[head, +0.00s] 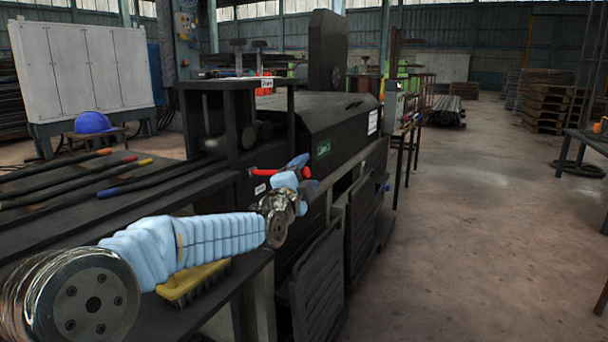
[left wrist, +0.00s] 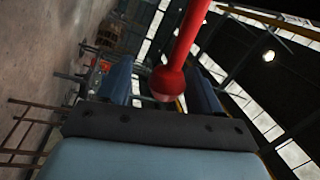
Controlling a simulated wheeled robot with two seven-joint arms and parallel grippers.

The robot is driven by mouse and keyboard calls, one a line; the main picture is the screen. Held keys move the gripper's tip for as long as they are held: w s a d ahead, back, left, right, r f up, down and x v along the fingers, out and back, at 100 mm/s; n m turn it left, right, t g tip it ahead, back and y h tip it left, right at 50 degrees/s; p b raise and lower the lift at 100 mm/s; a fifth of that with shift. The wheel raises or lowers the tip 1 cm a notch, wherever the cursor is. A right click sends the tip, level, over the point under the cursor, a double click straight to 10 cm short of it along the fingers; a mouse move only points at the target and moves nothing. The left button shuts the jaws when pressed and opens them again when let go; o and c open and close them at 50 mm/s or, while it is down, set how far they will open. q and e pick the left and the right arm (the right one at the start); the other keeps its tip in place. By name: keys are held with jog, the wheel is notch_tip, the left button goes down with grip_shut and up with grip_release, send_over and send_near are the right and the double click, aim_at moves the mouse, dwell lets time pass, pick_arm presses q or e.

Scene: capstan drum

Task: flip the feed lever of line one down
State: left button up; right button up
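A red feed lever (head: 266,172) sticks out from the side of the dark machine. In the left wrist view the red lever (left wrist: 188,40) comes down from the top and ends in a round red knob (left wrist: 168,81). My left gripper (head: 299,174) is at the lever, with its light blue fingers apart. In the left wrist view the knob shows between the two blue fingers of my left gripper (left wrist: 160,88), with gaps at both sides; I cannot tell how deep it lies between them. A small white tag (head: 260,188) is below the lever. My right gripper is not in view.
The dark bench (head: 40,222) at left carries several rods with coloured ends (head: 70,172) and a yellow brush (head: 193,281) under my left arm. A blue helmet (head: 93,123) is behind it. The machine's green label (head: 323,148) is close right of the gripper. Open floor (head: 475,230) lies to the right.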

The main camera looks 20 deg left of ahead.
pick_arm(q)
jog(key=shift+s+a, duration=0.1)
jog(key=shift+a, duration=0.05)
jog(key=shift+s, duration=0.4)
jog(key=s+f, duration=0.1)
jog(key=s, duration=0.5)
jog(key=shift+s, duration=0.2)
jog(key=shift+f, duration=0.1)
